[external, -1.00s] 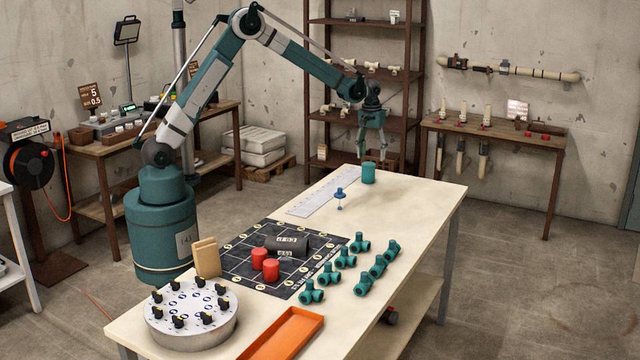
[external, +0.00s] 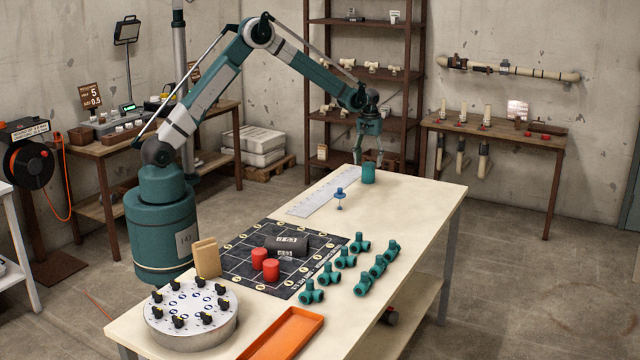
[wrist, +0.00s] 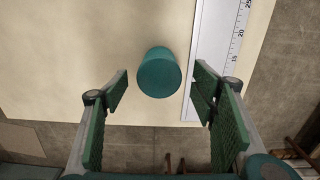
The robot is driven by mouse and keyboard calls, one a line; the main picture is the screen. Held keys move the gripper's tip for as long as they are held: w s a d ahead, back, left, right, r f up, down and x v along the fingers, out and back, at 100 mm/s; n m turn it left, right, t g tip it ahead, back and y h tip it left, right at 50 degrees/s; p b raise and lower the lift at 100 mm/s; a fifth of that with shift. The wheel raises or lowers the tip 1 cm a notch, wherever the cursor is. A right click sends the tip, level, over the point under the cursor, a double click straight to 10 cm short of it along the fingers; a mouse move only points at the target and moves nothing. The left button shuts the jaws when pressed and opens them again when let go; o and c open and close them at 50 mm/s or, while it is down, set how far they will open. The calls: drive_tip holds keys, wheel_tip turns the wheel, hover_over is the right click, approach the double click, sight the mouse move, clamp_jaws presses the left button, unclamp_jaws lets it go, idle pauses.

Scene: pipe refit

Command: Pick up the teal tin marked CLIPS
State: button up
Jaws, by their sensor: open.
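A teal tin (external: 368,173) stands upright near the far end of the table, beside the ruler. No marking on it can be read. In the wrist view the tin (wrist: 159,73) lies ahead of the fingertips, centred between them and apart from both. My gripper (external: 368,158) is open and empty, low over the far table edge just behind the tin. In the wrist view my gripper (wrist: 160,88) shows both green pads spread wide.
A white ruler (external: 325,192) lies beside the tin. A blue pin-like piece (external: 340,197) stands nearer. Several teal pipe fittings (external: 345,258), a dark grid mat (external: 240,262), red cylinders (external: 271,269) and an orange tray (external: 285,335) occupy the nearer table. The table right of the tin is clear.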

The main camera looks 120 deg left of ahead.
sight(368, 173)
drive_tip(key=shift+f, duration=0.85)
drive_tip(key=shift+f+b, duration=0.3)
drive_tip(key=shift+f, duration=2.3)
drive_tip(key=c, duration=1.1)
